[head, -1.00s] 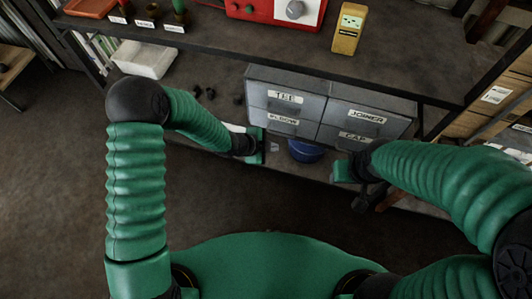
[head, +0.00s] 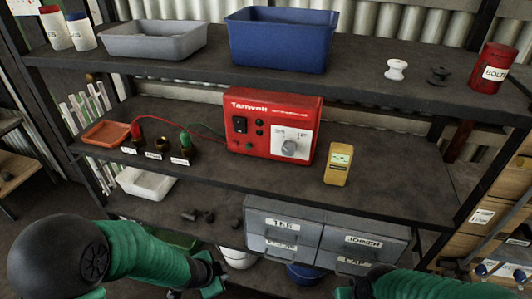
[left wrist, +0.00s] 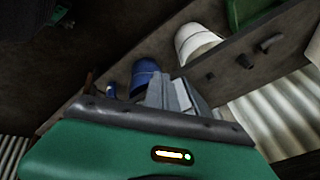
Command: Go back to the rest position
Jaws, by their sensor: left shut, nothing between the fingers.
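My left gripper (head: 212,288) is at the bottom edge of the head view, low in front of the shelving, and only partly in frame. It is shut with nothing held. In the left wrist view my green gripper housing (left wrist: 150,152) with a small lit indicator fills the lower part. My right arm (head: 405,285) enters at the bottom right of the head view. Its gripper end is dark and cut off by the lower edge, so its fingers do not show.
The grey drawer cabinet (head: 285,232) stands on the lower shelf, close to both arms. A white bucket (head: 238,258) and a blue bucket (head: 306,275) are low down. The red power supply (head: 272,135) and yellow meter (head: 338,165) stand on the middle shelf.

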